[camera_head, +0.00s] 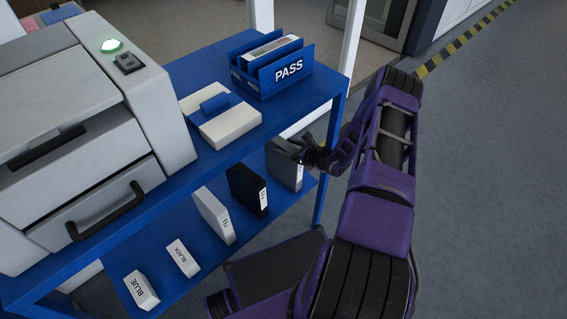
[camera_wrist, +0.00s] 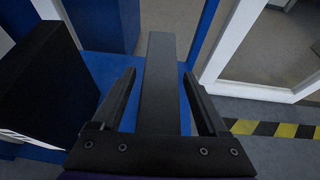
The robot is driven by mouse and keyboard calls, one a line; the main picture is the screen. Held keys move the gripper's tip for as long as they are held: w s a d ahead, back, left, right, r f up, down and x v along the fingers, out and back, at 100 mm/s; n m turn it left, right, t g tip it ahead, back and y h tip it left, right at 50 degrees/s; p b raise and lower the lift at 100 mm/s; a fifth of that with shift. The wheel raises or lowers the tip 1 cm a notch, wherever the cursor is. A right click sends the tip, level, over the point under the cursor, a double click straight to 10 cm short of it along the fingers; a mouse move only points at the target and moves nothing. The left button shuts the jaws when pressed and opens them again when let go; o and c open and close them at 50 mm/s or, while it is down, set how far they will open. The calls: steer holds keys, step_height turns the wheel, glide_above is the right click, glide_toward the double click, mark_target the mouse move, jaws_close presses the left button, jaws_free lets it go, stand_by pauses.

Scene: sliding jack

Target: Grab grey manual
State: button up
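The grey manual (camera_head: 284,166) stands upright on the lower blue shelf, at the right end of a row of manuals. My gripper (camera_head: 303,150) is at its upper right side in the head view and hides part of it. In the wrist view the grey manual (camera_wrist: 161,85) shows as a narrow dark grey block between my two fingers (camera_wrist: 160,88). The fingers are open, one on each side, with a thin gap visible on both sides. Whether either finger touches it lower down cannot be told.
A black manual (camera_head: 247,189) stands close to the left, also large in the wrist view (camera_wrist: 42,85). A white manual (camera_head: 213,215) and small BLUE (camera_head: 141,290) and BLACK (camera_head: 183,258) boxes stand further left. The upper shelf (camera_head: 200,172) overhangs, holding a printer (camera_head: 80,120) and PASS tray (camera_head: 288,73).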

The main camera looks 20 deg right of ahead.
jaws_close()
stand_by(1.2)
